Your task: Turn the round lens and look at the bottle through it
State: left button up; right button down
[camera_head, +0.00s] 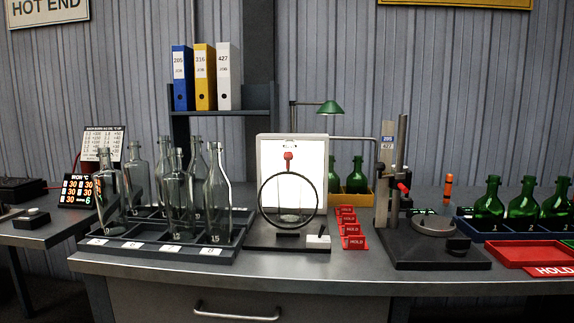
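The round lens (288,198) has a thin black rim. It stands upright on a dark base (275,241) at the middle of the bench, facing me. Behind it is a bright white lit panel (265,165) in a pale frame. A red knob (288,156) shows just above the rim. A faint clear shape shows through the glass; I cannot tell whether it is a bottle. Several clear glass bottles, one of them in front (216,195), stand in a dark divided tray (190,254) to the left. Neither of my grippers is in view.
Red HOLD tags (354,242) lie just right of the lens base. A gauge stand (430,250) with a post is further right. Green bottles (488,204) and a red tray (525,256) are at the far right. The bench's front edge is clear.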

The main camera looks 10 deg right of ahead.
aim_at(288, 156)
jog(key=z, duration=0.55)
jog(key=i+j+z, duration=0.1)
jog(key=j+z, duration=0.7)
jog(key=z, duration=0.15)
jog(key=j+z, duration=0.45)
